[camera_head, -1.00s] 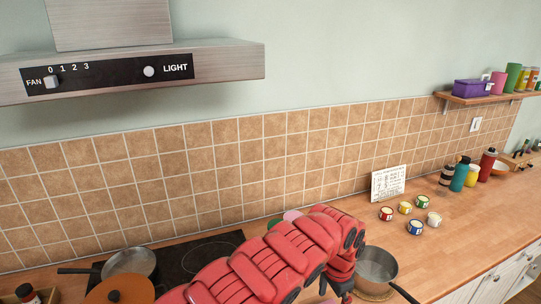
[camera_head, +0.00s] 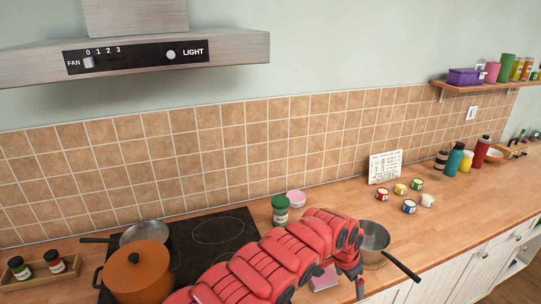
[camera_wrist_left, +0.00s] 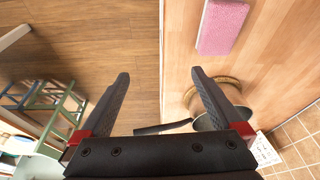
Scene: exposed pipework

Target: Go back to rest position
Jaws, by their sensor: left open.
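My left arm (camera_head: 270,260) is red and reaches over the counter from the bottom of the head view. My left gripper (camera_head: 357,284) points down near the counter's front edge, beside a saucepan (camera_head: 374,238) on a round wooden trivet. In the left wrist view the gripper (camera_wrist_left: 160,74) is open with two black fingers spread wide and nothing between them. A pink sponge (camera_wrist_left: 223,25) lies on the counter beyond the right finger, and the saucepan (camera_wrist_left: 208,122) is partly hidden by that finger. My right gripper is not in view.
An orange pot (camera_head: 138,272) and a frying pan (camera_head: 146,232) stand on the black cooktop (camera_head: 190,243). A green-lidded jar (camera_head: 281,211) is behind my arm. Several small tins (camera_head: 409,206) stand at right. A range hood (camera_head: 150,58) hangs above. Stools (camera_wrist_left: 45,108) stand on the floor.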

